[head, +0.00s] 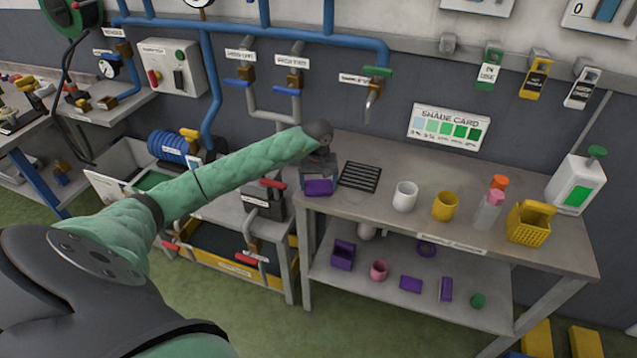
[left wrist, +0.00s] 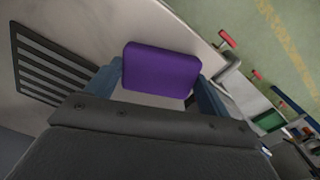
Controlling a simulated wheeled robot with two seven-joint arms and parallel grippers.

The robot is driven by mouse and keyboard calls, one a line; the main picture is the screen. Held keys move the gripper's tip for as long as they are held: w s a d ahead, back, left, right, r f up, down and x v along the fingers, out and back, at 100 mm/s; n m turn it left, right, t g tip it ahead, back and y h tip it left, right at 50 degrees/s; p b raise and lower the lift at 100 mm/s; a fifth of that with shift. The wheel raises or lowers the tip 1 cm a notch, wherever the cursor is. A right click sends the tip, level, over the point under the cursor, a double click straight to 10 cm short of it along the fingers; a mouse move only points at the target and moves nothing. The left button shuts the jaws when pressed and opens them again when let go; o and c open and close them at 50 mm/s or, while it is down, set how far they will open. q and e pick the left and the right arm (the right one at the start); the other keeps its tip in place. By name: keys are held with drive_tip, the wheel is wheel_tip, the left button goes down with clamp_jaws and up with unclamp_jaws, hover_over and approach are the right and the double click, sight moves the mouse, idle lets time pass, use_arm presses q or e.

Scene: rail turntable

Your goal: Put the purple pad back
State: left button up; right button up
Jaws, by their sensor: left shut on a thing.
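A purple pad (head: 318,187) is at the left end of the upper table, at my left gripper (head: 318,178). In the left wrist view the pad (left wrist: 161,70) sits between the two blue-grey fingers of the left gripper (left wrist: 160,85), which is shut on it. I cannot tell whether the pad touches the tabletop. Another flat purple piece (head: 411,284) lies on the lower shelf, with a purple upright block (head: 445,289) and a purple box (head: 343,254) near it. My right gripper is not in view.
A black slotted grate (head: 360,176) lies just right of the left gripper. A white cup (head: 405,196), a yellow cup (head: 445,206), a bottle (head: 488,211) and a yellow basket (head: 530,224) stand further right. Pipes and valves line the wall; a taps bench (head: 222,205) adjoins on the left.

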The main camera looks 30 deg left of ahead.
sight(319, 185)
use_arm(q)
drive_tip(key=o, duration=0.8)
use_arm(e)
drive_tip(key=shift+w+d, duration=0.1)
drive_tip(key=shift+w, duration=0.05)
use_arm(q)
drive_tip(key=shift+r, duration=0.1)
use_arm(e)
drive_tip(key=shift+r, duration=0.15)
use_arm(q)
drive_tip(key=shift+r, duration=0.55)
wheel_tip(319, 185, up, 2)
drive_tip(key=shift+r+b, duration=0.2)
drive_tip(key=shift+b, duration=0.75)
drive_tip(key=shift+r+b, duration=1.85)
drive_tip(key=shift+r, duration=2.4)
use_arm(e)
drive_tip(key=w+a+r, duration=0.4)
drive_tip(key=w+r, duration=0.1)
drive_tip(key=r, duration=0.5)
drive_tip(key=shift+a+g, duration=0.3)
